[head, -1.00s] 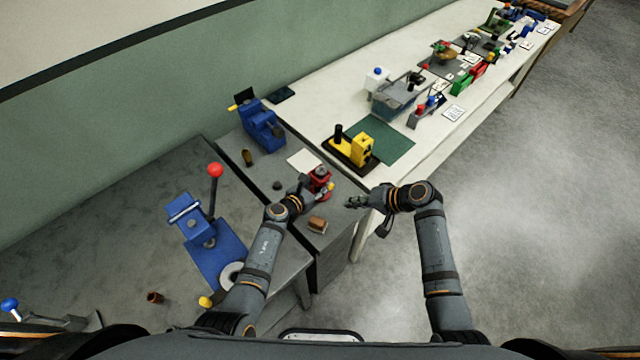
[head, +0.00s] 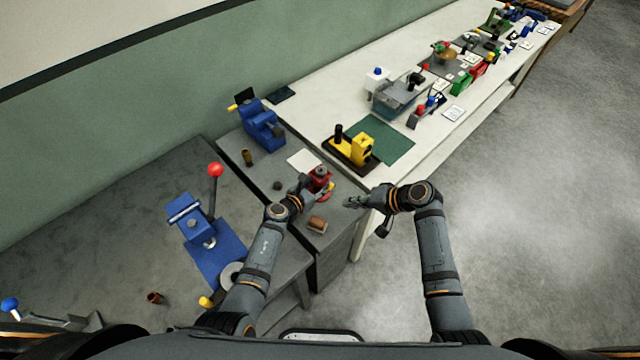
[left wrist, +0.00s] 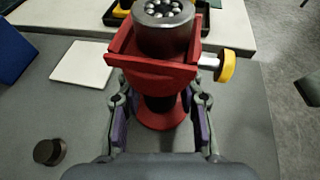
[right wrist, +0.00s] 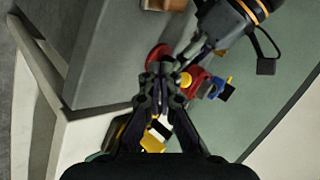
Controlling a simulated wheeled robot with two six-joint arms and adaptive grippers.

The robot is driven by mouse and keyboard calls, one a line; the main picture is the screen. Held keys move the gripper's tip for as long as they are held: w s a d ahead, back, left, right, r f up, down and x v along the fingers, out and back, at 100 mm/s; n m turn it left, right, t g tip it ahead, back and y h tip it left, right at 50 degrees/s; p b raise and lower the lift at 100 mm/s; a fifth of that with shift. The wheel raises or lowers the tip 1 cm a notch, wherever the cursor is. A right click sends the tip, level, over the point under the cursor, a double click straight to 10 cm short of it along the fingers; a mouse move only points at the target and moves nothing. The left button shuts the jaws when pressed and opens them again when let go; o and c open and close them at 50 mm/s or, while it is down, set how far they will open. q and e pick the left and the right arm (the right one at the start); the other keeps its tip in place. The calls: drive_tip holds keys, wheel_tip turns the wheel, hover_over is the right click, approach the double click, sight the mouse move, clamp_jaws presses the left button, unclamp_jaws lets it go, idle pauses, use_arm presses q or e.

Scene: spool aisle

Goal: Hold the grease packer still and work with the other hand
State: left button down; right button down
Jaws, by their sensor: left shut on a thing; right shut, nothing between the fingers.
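The grease packer (head: 320,178) is a red device with a yellow knob (left wrist: 227,66) on its right side. It stands upright on the grey bench top. In the left wrist view the red body (left wrist: 155,75) carries a dark round cup (left wrist: 163,28) with a ring of steel balls on top. My left gripper (head: 306,187) is shut on the packer, one finger on each side of its lower body. My right gripper (head: 350,203) is shut and empty, to the right of the packer and apart from it in the head view. Its closed fingertips (right wrist: 160,75) show in the right wrist view.
A brown block (head: 317,224) lies near the bench's front edge. A dark puck (head: 277,185), a white sheet (head: 303,159) and a brass cup (head: 247,157) are behind. A blue device (head: 262,130) and a yellow press (head: 352,150) stand further back. A blue lever press (head: 200,235) is at left.

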sight(332, 188)
drive_tip(key=shift+d, duration=0.1)
drive_tip(key=w+a, duration=0.4)
drive_tip(key=shift+w+a, duration=0.1)
idle(0.7)
drive_tip(key=shift+w+a, duration=0.1)
drive_tip(key=shift+w, duration=0.05)
idle(1.1)
drive_tip(key=shift+w+a, duration=0.25)
use_arm(q)
drive_tip(key=shift+d, duration=0.1)
